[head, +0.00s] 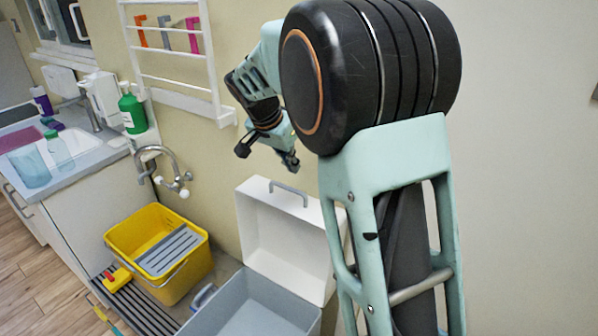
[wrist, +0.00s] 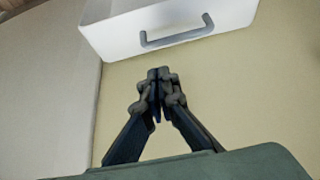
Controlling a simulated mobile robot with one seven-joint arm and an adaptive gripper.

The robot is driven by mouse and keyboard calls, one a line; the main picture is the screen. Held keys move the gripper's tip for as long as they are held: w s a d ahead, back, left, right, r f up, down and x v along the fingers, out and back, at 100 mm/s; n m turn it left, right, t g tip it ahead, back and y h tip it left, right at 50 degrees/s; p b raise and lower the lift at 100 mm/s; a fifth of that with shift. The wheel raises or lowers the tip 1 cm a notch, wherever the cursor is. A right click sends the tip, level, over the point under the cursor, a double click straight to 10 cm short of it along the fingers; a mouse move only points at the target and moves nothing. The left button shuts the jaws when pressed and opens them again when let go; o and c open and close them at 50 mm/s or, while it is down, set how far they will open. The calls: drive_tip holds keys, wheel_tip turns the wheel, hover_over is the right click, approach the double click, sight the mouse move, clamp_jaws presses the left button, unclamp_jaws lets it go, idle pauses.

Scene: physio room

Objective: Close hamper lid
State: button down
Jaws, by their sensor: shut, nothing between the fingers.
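The hamper is a grey open box (head: 252,308) on the floor, with its white lid (head: 278,236) standing up open at the back, near the wall. A grey handle (head: 288,190) sits on the lid's top edge. My gripper (head: 268,158) is shut and empty, above the lid in the head view and apart from it. In the wrist view, my gripper (wrist: 158,76) points toward the white lid (wrist: 190,22) and its handle (wrist: 176,36), with a gap between.
A yellow mop bucket (head: 190,270) stands left of the hamper on a dark slatted grate (head: 140,312). A wall tap (head: 165,170) and a white rack (head: 170,60) are on the wall. A counter with a sink (head: 70,145) is at left. The right wall is bare.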

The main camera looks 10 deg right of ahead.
drive_tip(key=p, duration=0.1)
hover_over(301, 203)
drive_tip(key=f, duration=0.9)
drive_tip(key=shift+w+d, duration=0.1)
drive_tip(key=shift+w, duration=0.1)
drive_tip(key=shift+s, duration=0.1)
